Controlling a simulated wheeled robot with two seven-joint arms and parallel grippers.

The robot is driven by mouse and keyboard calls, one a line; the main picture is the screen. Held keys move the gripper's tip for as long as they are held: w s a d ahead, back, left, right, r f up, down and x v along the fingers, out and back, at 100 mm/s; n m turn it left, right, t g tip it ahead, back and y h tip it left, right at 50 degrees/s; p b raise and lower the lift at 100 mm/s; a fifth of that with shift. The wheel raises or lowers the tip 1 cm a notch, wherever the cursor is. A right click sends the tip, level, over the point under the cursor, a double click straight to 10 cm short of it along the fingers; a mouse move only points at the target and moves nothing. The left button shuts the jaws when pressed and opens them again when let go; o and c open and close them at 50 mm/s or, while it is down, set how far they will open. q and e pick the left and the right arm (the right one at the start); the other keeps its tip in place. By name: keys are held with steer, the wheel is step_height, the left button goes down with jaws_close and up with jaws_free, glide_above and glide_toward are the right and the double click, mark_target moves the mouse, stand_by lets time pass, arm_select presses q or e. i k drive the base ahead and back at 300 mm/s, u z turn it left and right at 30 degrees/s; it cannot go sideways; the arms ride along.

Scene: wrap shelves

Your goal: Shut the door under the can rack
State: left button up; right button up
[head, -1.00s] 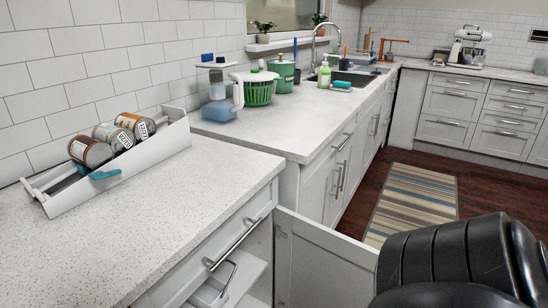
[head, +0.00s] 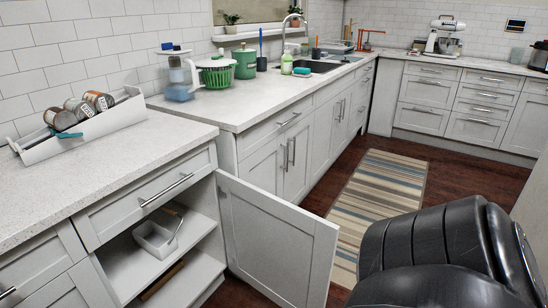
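The white can rack (head: 110,122) sits on the left counter against the tiled wall, with several cans (head: 79,108) lying in it. Below that counter, a cabinet (head: 130,262) stands open. Its white door (head: 283,248) is swung far out to the right, hinged on the cabinet's right side, and its inner face shows. The door's handle is not visible. Neither of my grippers is in view. A black part (head: 440,255), which moves with the view and seems to be mine, fills the lower right.
A white bin (head: 158,236) stands on the cabinet's upper shelf, and a brown item (head: 162,281) lies lower down. A closed drawer (head: 150,195) is above the opening. A striped rug (head: 375,205) lies on the dark floor right of the door.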

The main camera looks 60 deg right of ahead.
mark_target(286, 252)
steer(key=u, duration=2.75)
steer(key=k, duration=3.35)
steer(key=z, duration=1.9)
